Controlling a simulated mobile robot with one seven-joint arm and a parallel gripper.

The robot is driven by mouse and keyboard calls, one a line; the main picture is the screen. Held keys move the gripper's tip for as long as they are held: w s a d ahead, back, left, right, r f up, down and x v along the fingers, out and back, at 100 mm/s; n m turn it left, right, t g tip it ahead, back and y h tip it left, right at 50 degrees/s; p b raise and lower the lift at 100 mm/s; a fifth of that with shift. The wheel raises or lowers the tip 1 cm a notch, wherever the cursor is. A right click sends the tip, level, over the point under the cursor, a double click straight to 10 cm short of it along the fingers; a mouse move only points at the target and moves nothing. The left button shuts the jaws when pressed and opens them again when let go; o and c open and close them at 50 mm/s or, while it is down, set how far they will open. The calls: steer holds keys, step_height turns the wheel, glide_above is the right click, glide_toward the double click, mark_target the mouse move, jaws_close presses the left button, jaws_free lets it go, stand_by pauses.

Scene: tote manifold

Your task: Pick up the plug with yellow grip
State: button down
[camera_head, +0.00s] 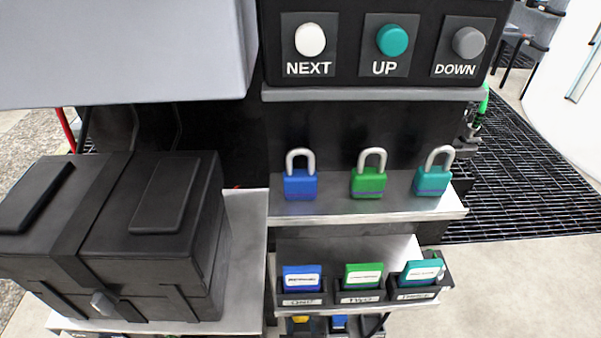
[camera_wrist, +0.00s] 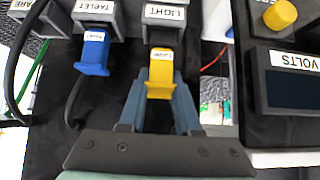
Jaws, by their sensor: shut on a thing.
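The plug with yellow grip (camera_wrist: 160,76) is in the middle of the wrist view, with a small white label on it. Its far end meets the grey socket block marked LIGHT (camera_wrist: 165,14); I cannot tell how deep it sits. My gripper (camera_wrist: 160,88) is shut on the yellow grip, one blue-grey finger on each side. The head view does not show my gripper. A small yellow piece (camera_head: 300,320) shows at its bottom edge; I cannot tell if it is this plug.
A blue plug (camera_wrist: 94,54) sits left of the yellow one, below the TABLET block (camera_wrist: 95,16). A black cable runs at the far left. A box marked VOLTS (camera_wrist: 290,85) with a yellow knob (camera_wrist: 280,15) stands right. Padlocks (camera_head: 368,181) stand on a shelf in the head view.

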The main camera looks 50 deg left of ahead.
steer(key=shift+s+d+f+t+b, duration=0.15)
steer(key=shift+d+f+t+b, duration=0.1)
steer(key=shift+t+b, duration=0.05)
step_height(320, 180, up, 6)
steer(key=d+p, duration=0.1)
steer(key=p, duration=0.1)
steer(key=s+d+r+g+h, duration=0.2)
steer(key=s+d, duration=1.2)
steer(key=d, duration=0.2)
steer(key=shift+s+r, duration=0.15)
steer(key=shift+s, duration=0.2)
steer(key=shift+w+d, duration=0.1)
